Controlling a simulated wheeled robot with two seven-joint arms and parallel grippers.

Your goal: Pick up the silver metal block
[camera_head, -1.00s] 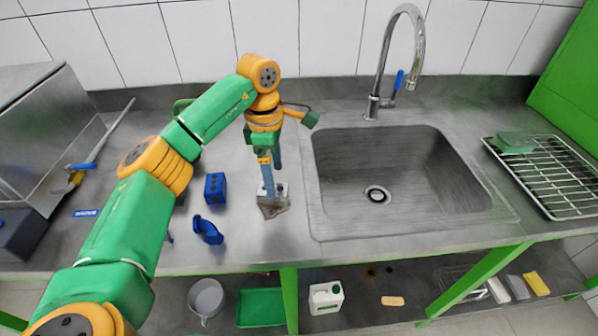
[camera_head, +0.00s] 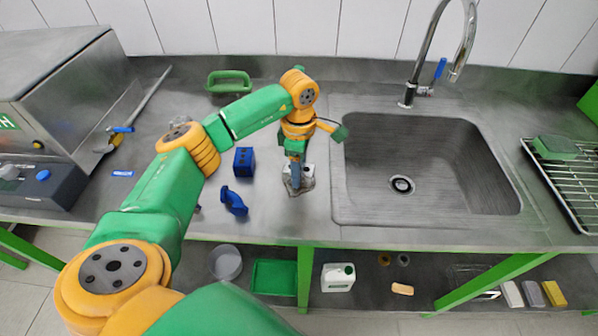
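The silver metal block (camera_head: 308,170) sits on the steel counter, left of the sink. It is small and partly hidden behind my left gripper. A crumpled-looking grey piece (camera_head: 302,188) lies at the same spot. My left gripper (camera_head: 297,184) points down with its fingertips right at the block and the grey piece. The fingers overlap in this view, so I cannot tell whether they are apart, shut or touching the block. My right gripper is not in view.
A blue block (camera_head: 244,160) and a blue curved part (camera_head: 233,201) lie left of the gripper. The sink (camera_head: 345,190) is close on the right, with a tall faucet (camera_head: 434,50) behind. A steel machine (camera_head: 80,85) stands left.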

